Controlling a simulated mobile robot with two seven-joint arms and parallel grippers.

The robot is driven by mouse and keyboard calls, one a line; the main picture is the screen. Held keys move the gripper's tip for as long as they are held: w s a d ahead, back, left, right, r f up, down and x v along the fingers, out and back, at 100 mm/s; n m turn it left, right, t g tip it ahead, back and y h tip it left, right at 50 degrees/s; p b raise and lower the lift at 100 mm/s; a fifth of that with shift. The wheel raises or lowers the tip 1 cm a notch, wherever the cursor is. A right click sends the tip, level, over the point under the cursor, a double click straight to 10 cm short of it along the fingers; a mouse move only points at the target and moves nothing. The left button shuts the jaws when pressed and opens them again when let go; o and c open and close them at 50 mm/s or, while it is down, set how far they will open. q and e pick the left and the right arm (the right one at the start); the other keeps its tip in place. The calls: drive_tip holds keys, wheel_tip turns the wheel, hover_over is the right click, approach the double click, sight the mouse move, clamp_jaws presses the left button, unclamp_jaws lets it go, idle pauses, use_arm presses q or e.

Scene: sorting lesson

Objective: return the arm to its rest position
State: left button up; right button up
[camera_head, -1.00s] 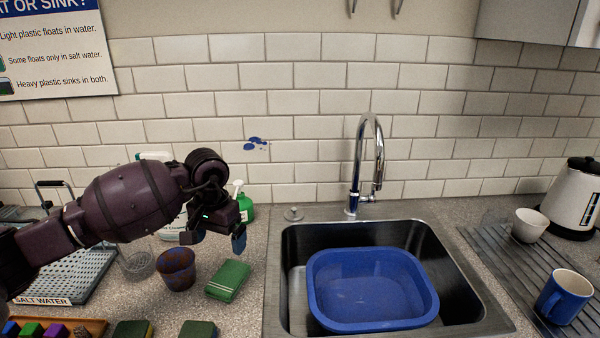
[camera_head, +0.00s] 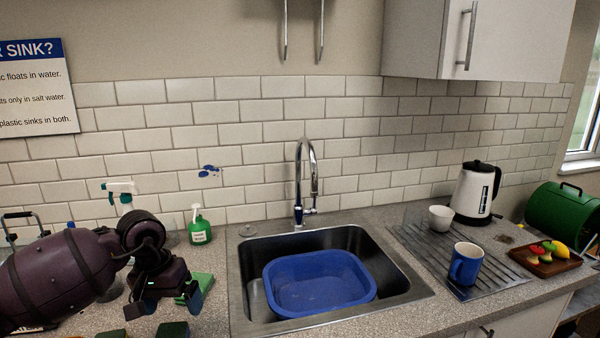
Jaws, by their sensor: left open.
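My left arm comes in from the left side of the head view, dark purple. My left gripper (camera_head: 170,302) hangs over the counter left of the sink, its fingers apart and nothing seen between them. It partly covers a green block (camera_head: 206,285) on the counter; I cannot tell whether they touch. My right arm and gripper are not in view.
A blue basin (camera_head: 318,285) sits in the steel sink (camera_head: 412,297) under a tall tap (camera_head: 299,190). A green soap bottle (camera_head: 200,229) and a spray bottle (camera_head: 121,193) stand behind my gripper. A blue mug (camera_head: 465,264), a white cup (camera_head: 440,217) and a kettle (camera_head: 474,193) stand at right.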

use_arm(q)
drive_tip(key=s+d+f+n+h, duration=0.25)
drive_tip(key=d+h, duration=0.25)
drive_tip(key=d, duration=0.4)
drive_tip(key=s+d+r+n+t+h, duration=0.4)
drive_tip(key=d+r+n+t+h, duration=0.35)
drive_tip(key=n+h, duration=0.6)
drive_tip(key=a+n+t+y, duration=0.6)
drive_tip(key=n+y, duration=0.2)
drive_tip(key=n, duration=0.8)
drive_tip(key=a+n+t+y, duration=0.5)
drive_tip(key=n+t+y, duration=0.25)
drive_tip(key=n, duration=0.85)
drive_tip(key=s+a+f+n+g+y, duration=0.5)
drive_tip(key=f+n, duration=0.3)
drive_tip(key=n, duration=0.3)
drive_tip(key=s+a+f+n+g, duration=0.2)
drive_tip(key=s+f+n+g, duration=0.45)
drive_tip(key=s, duration=0.35)
drive_tip(key=s+a+f+n+g, duration=0.1)
drive_tip(key=s+f+n+g, duration=0.5)
drive_tip(key=s, duration=0.3)
drive_tip(key=w+f+t, duration=0.7)
drive_tip(key=f+t, duration=0.1)
drive_tip(key=f, duration=0.1)
drive_tip(key=shift+w+f, duration=0.15)
drive_tip(key=shift+f, duration=0.1)
